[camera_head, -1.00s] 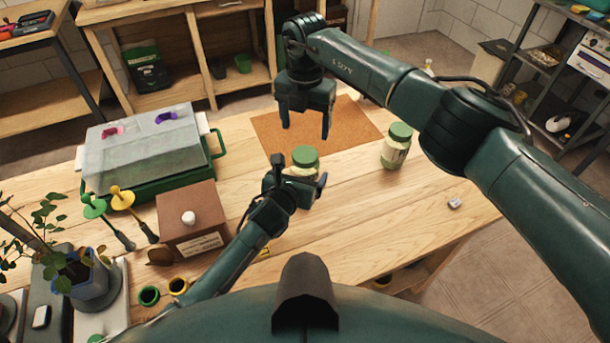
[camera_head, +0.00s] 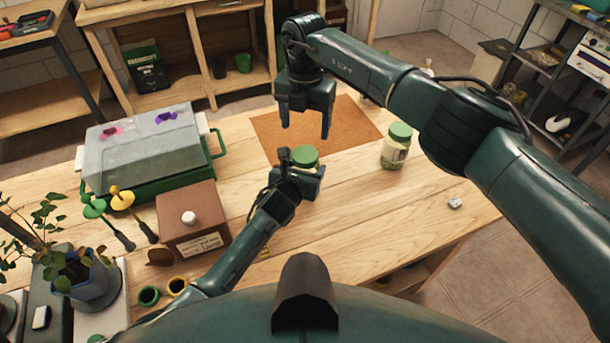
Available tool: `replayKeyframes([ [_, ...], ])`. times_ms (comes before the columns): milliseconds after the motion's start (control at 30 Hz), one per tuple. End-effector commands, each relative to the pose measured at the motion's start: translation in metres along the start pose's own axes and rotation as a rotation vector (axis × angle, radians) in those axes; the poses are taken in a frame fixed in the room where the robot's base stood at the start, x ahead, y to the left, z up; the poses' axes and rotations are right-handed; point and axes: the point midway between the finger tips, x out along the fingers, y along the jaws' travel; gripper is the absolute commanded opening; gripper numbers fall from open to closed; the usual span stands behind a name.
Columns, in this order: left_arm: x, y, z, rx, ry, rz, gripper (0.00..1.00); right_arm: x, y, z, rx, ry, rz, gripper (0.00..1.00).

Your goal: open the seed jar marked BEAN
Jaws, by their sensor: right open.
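A glass jar with a green lid (camera_head: 305,155) stands on the table in front of the brown mat. My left gripper (camera_head: 301,170) is at this jar, low and on its near side, with a finger to each side. The gripper hides most of the jar's body and any label; whether the fingers press on the glass is unclear. A second green-lidded jar (camera_head: 396,150) stands upright to the right; its pale label is too small to read. Both lids are on. My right gripper (camera_head: 306,132) is open and empty, pointing down over the mat, behind the first jar.
The brown mat (camera_head: 350,137) lies flat on the table. On the left are a clear-lidded green tray (camera_head: 150,184), a brown box with a white knob (camera_head: 192,228), and green and yellow tools (camera_head: 107,209). A small white block (camera_head: 455,202) lies at the right. The table's right front is mostly clear.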

Motion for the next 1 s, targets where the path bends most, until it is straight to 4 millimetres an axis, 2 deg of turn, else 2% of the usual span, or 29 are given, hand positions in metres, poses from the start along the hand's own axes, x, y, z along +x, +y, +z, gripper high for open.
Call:
replayKeyframes([
  [67, -0.0001, 0.0001, -0.0002, 0.000, 0.000, 0.000, 0.57, 0.0000, 0.0000, 0.0000, 0.000, 0.000, 0.000, 0.72],
  [567, -0.0002, 0.0001, -0.0004, 0.000, 0.001, 0.000, 0.16, 0.0000, 0.0000, 0.0000, 0.004, 0.000, 0.000, 0.72],
  [767, -0.0002, 0.0001, -0.0005, 0.000, 0.001, 0.000, 0.00, 0.0005, 0.0005, -0.0009, 0.182, 0.002, 0.001, 0.72],
  [1000, -0.0001, 0.0001, -0.0006, 0.000, 0.001, 0.000, 0.00, 0.0046, 0.0002, -0.0006, 0.387, 0.002, -0.001, 0.72],
])
